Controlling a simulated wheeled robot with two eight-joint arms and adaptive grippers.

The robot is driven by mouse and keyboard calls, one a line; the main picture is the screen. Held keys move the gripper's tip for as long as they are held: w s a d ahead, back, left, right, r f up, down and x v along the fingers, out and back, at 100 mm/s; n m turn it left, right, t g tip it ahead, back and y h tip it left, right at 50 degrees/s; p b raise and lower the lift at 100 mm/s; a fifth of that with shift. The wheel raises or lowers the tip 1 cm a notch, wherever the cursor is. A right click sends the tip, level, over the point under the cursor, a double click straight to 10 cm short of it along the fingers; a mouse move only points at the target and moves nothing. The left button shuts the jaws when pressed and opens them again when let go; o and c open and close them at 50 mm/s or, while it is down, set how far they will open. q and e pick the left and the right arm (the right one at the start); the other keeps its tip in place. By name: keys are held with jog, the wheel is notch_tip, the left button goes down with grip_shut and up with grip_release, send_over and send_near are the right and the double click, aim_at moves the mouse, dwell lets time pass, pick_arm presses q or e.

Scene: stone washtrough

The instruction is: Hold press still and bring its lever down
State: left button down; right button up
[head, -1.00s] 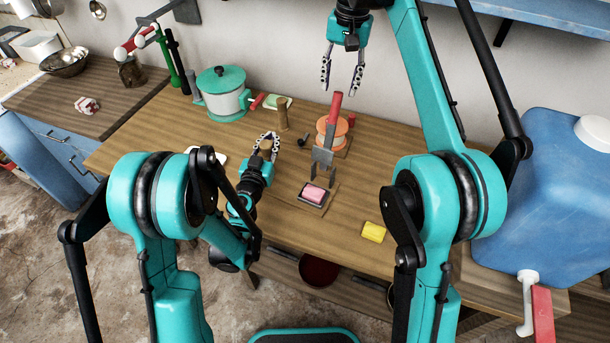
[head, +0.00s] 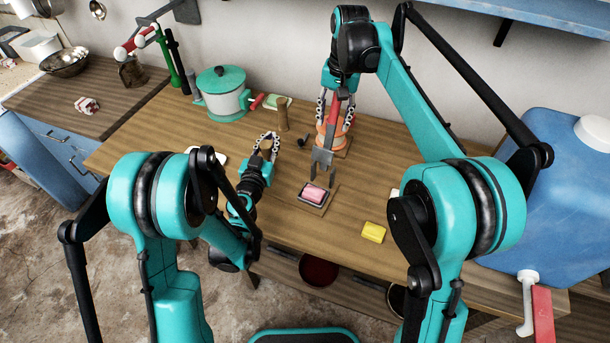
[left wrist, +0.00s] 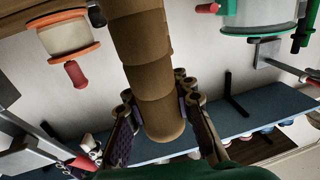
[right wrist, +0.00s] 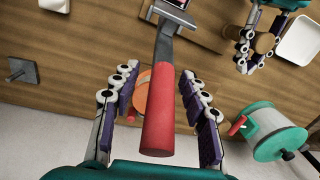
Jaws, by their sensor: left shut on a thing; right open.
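The press has a board base (head: 313,208), a pink block (head: 314,194) on its plate, grey metal arms (head: 322,158) and a raised red lever handle (head: 334,118). My right gripper (head: 336,112) is open, its fingers on either side of the handle. In the right wrist view the red handle (right wrist: 158,110) lies between the fingers (right wrist: 160,115), with gaps both sides. My left gripper (head: 268,142) is shut on a brown wooden cylinder, left of the press. The cylinder (left wrist: 150,70) also fills the middle of the left wrist view. Whether it joins the press is unclear.
An orange spool-like thing (head: 343,127) stands close behind the lever. A teal-and-white pot (head: 222,95) and a wooden post (head: 282,114) stand at the back. A yellow block (head: 373,232) lies front right. A blue container (head: 555,190) is at far right.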

jog(key=c, duration=0.9)
